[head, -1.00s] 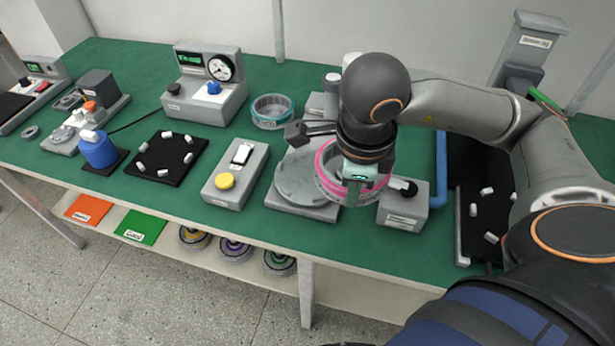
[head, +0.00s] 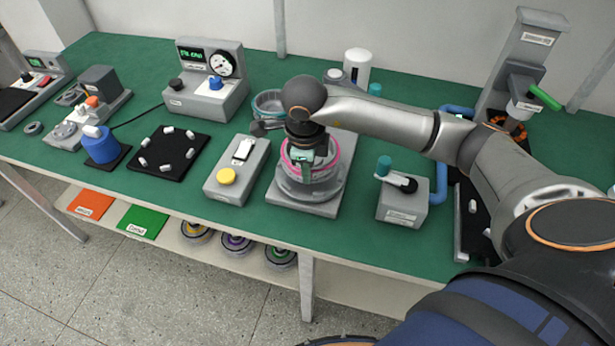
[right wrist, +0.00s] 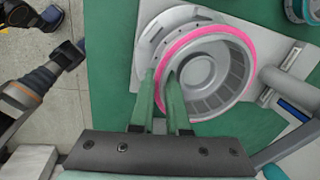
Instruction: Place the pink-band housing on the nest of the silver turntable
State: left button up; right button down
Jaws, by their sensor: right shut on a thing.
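The pink-band housing (head: 333,160) is a grey ring-shaped shell with a pink band. My right gripper (head: 304,160) is shut on its near rim. In the right wrist view, the gripper's green fingers (right wrist: 170,98) straddle the wall of the housing (right wrist: 238,75). The housing is over the silver turntable (head: 307,190), whose grey base (head: 300,207) lies on the green table. The turntable disc (right wrist: 152,42) shows past the housing's left side. The nest is hidden, and I cannot tell whether the housing touches it. A dark arm end, seemingly my left gripper (right wrist: 72,55), is over the floor.
A grey box with a yellow button (head: 228,177) stands left of the turntable. A grey block with a lever (head: 402,200) stands to its right. A teal-banded ring (head: 268,103) is behind. Bare green table lies between turntable and lever block.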

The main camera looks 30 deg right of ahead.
jog(key=shift+f, duration=1.4)
jog(key=shift+f, duration=0.1)
jog(key=shift+f, duration=0.15)
jog(key=c, duration=0.9)
grip_release()
jog(key=shift+r, duration=0.6)
jog(key=r, duration=0.3)
jog(key=s+a+r, duration=0.1)
jog(key=r, duration=0.7)
jog(key=shift+s+a+r, duration=0.1)
jog(key=shift+s+a, duration=0.1)
jog(key=shift+s, duration=0.1)
